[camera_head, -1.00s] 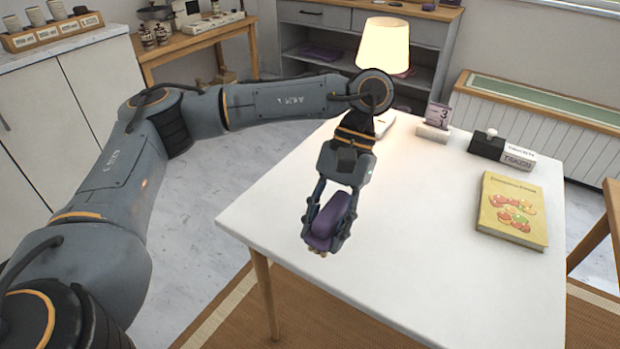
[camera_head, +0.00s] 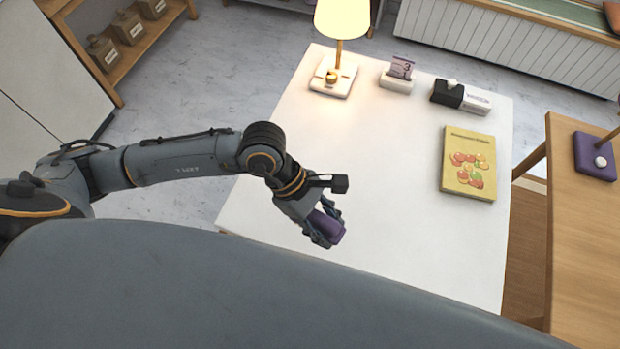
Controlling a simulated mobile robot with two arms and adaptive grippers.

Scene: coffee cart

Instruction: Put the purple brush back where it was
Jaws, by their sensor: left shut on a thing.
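The purple brush (camera_head: 328,225) is held in my left gripper (camera_head: 326,230), which is shut on it. The gripper points down and to the right, over the near left part of the white table (camera_head: 400,230). The fingers cover part of the brush. I cannot tell how high it is above the table top. My right gripper is not in view.
A lit lamp (camera_head: 333,80), a small card stand (camera_head: 397,80) and a black-and-white box (camera_head: 461,97) stand along the table's far side. A yellow book (camera_head: 468,163) lies at the right. A wooden table (camera_head: 585,240) with a purple-based object (camera_head: 597,157) is further right. The table's middle is clear.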

